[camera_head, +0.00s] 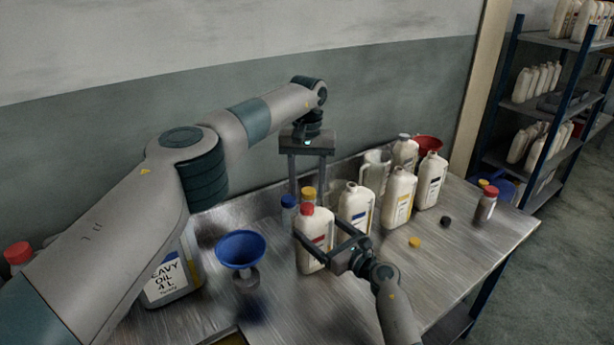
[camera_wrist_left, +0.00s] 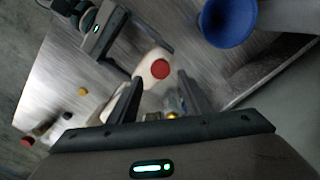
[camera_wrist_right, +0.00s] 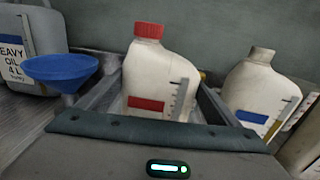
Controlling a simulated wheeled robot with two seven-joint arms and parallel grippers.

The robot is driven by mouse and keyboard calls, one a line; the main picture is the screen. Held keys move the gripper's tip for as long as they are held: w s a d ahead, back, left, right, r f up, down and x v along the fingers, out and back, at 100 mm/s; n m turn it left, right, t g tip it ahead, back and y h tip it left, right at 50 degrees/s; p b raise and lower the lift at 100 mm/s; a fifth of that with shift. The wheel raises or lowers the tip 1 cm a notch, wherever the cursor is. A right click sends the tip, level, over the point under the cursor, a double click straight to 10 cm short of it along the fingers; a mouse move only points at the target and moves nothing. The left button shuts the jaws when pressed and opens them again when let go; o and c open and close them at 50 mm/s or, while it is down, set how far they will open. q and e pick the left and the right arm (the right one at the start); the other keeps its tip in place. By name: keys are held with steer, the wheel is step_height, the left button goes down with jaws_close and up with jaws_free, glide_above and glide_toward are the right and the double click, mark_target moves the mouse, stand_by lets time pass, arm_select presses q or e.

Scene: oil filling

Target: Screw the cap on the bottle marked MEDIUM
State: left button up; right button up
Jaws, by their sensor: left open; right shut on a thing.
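My right gripper (camera_head: 319,229) is shut around the body of a white bottle (camera_head: 313,253) with a red label. A red cap (camera_head: 306,209) sits on its neck; bottle and cap also show in the right wrist view (camera_wrist_right: 150,90). My left gripper (camera_head: 308,186) is open and empty, pointing down above and behind this bottle. In the left wrist view the red cap (camera_wrist_left: 160,69) appears between its fingers. White bottles with a blue label (camera_head: 355,212), a yellow label (camera_head: 398,200) and a dark label (camera_head: 430,182) stand to the right. The word MEDIUM is not legible on any.
A yellow cap (camera_head: 414,242) and a black cap (camera_head: 445,221) lie on the metal table. A blue funnel (camera_head: 241,250) and a heavy oil can (camera_head: 172,283) stand left. Blue and yellow tops (camera_head: 288,201) show behind the held bottle. A red-topped brown bottle (camera_head: 486,206) stands right.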

arm_select(q)
steer(key=n, duration=0.4)
steer(key=shift+r, duration=0.2)
steer(key=n, duration=0.5)
steer(key=shift+r, duration=0.2)
steer(key=n, duration=0.4)
steer(key=shift+r, duration=0.2)
steer(key=n, duration=0.4)
steer(key=shift+r+n, duration=0.2)
steer(key=shift+n, duration=0.2)
steer(key=n, duration=0.4)
steer(key=shift+r, duration=0.15)
steer(key=n, duration=0.4)
steer(key=shift+r+n, duration=0.2)
steer(key=shift+n, duration=0.2)
steer(key=n, duration=0.4)
steer(key=shift+r, duration=0.2)
steer(key=n, duration=0.4)
steer(key=shift+r, duration=0.15)
